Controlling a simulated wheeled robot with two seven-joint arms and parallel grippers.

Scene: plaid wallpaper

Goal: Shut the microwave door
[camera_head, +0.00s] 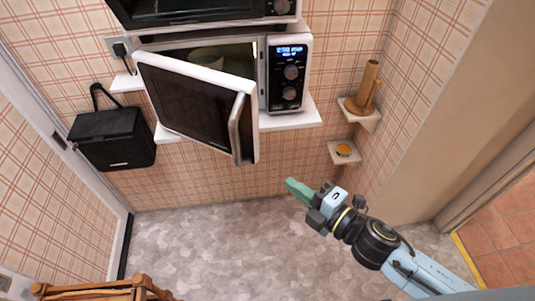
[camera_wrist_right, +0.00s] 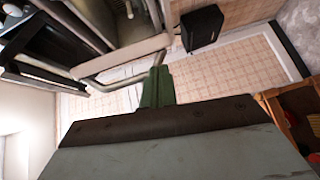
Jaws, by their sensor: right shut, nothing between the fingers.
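The white microwave (camera_head: 289,75) stands on a white wall shelf, with a lit blue display and knobs on its right side. Its door (camera_head: 190,100) is hinged at the left and stands partly open, swung out toward me. The door's handle (camera_head: 238,125) is at its free right edge. A pale cup-like item (camera_head: 207,58) shows inside, partly hidden by the door. My right gripper (camera_head: 298,189) is shut and empty, in front of and below the door's free edge, apart from it. In the right wrist view its green fingers (camera_wrist_right: 157,88) are together near the handle (camera_wrist_right: 120,80). My left gripper is not in view.
Another appliance (camera_head: 190,12) sits above the microwave. Small corner shelves (camera_head: 362,118) at the right hold a wooden item (camera_head: 369,85) and an orange dish (camera_head: 344,150). Wooden furniture (camera_head: 100,291) stands at the lower left. The floor between is clear.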

